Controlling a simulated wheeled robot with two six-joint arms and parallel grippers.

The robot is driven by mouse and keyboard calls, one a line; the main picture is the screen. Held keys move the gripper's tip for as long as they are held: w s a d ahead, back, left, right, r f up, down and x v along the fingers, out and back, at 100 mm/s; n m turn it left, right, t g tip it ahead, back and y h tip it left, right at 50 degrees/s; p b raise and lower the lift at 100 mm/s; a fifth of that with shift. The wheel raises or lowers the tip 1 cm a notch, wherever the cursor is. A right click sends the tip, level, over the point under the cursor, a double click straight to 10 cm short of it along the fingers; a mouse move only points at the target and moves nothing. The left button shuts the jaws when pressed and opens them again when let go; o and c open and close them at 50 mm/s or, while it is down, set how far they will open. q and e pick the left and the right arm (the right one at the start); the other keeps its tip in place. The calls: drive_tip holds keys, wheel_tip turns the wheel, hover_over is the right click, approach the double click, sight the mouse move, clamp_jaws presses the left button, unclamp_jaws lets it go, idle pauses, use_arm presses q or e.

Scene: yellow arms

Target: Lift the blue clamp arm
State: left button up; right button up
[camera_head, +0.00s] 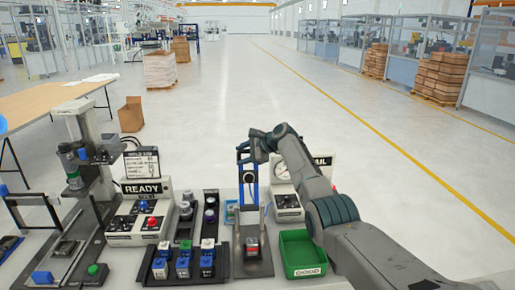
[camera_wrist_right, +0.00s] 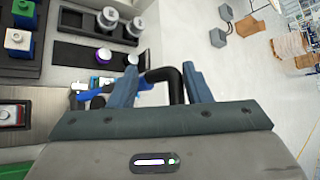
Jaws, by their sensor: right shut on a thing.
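The blue clamp arm (camera_head: 241,175) stands upright on a dark fixture plate in the head view, with a black bar at its top. My right gripper (camera_head: 258,146) is at the top of the clamp arm and partly hides it. In the right wrist view, my right gripper's two fingers (camera_wrist_right: 163,84) are on either side of the black bar (camera_wrist_right: 174,82), which joins the blue part of the clamp arm (camera_wrist_right: 97,95). The gripper is shut on this bar. My left gripper is not in view.
A green bin (camera_head: 301,251) stands right of the fixture, under my right arm. A rack of blue, green and white blocks (camera_head: 183,262) is to the left. A READY panel (camera_head: 142,210) and a press (camera_head: 88,150) stand further left. A gauge box (camera_head: 284,195) is close behind.

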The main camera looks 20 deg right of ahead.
drive_tip(key=b+v, duration=0.3)
drive_tip(key=v, duration=0.7)
drive_tip(key=shift+d, duration=0.15)
